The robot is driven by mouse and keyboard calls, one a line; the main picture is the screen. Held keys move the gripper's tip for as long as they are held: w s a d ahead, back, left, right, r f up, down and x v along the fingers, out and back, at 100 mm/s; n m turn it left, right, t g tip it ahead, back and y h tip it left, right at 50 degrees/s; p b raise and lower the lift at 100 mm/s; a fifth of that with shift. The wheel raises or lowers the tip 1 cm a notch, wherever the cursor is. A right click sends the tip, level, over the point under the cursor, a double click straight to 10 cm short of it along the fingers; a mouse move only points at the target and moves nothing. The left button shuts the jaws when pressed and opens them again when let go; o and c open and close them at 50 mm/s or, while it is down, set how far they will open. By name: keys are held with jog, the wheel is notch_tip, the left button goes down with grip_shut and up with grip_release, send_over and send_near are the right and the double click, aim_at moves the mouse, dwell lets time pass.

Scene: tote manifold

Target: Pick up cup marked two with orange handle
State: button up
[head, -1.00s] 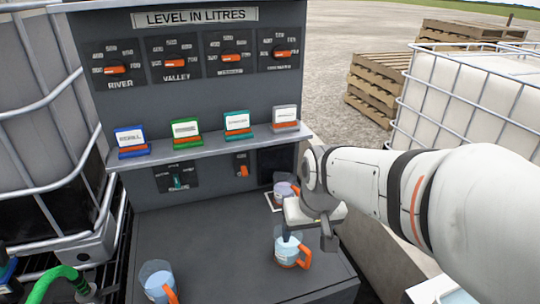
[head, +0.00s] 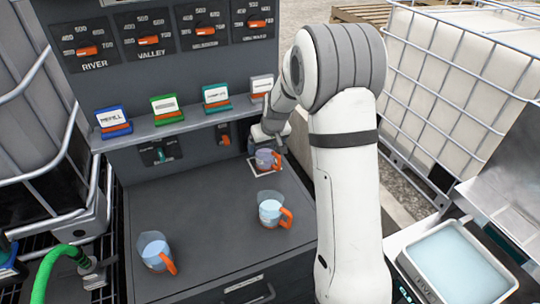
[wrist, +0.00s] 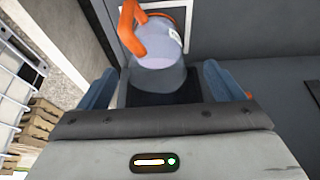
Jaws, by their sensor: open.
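Three clear cups with orange handles stand on the grey counter. One cup (head: 267,159) is at the back on a pale-edged square, holding a purplish liquid. Another cup (head: 270,208) with light-blue liquid is nearer the middle. A third cup (head: 153,251) is at the front left. No number is readable on any of them. My gripper (head: 272,135) is above and behind the back cup. In the wrist view my open gripper (wrist: 160,84) has its blue fingers on either side of a cup (wrist: 158,78), apart from it; its orange handle points up left.
A shelf (head: 180,128) with several coloured labelled blocks runs above the counter's back, under a panel of dials. A tray of pale liquid (head: 455,262) stands at the right. A green hose (head: 55,260) lies at the left. The counter's left-middle is clear.

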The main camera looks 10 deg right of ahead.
aim_at(266, 155)
jog(key=shift+s+d+p+x, duration=0.1)
jog(key=shift+p+x, duration=0.35)
jog(key=shift+x, duration=1.3)
jog(key=shift+s+d+p+x, duration=0.15)
jog(key=shift+p+x, duration=0.3)
jog(key=shift+x, duration=1.3)
jog(key=shift+f, duration=0.1)
jog(key=shift+c, duration=0.2)
jog(key=shift+w, duration=0.1)
jog(key=c, duration=1.2)
jog(key=shift+r, duration=0.2)
jog(key=shift+c, duration=0.2)
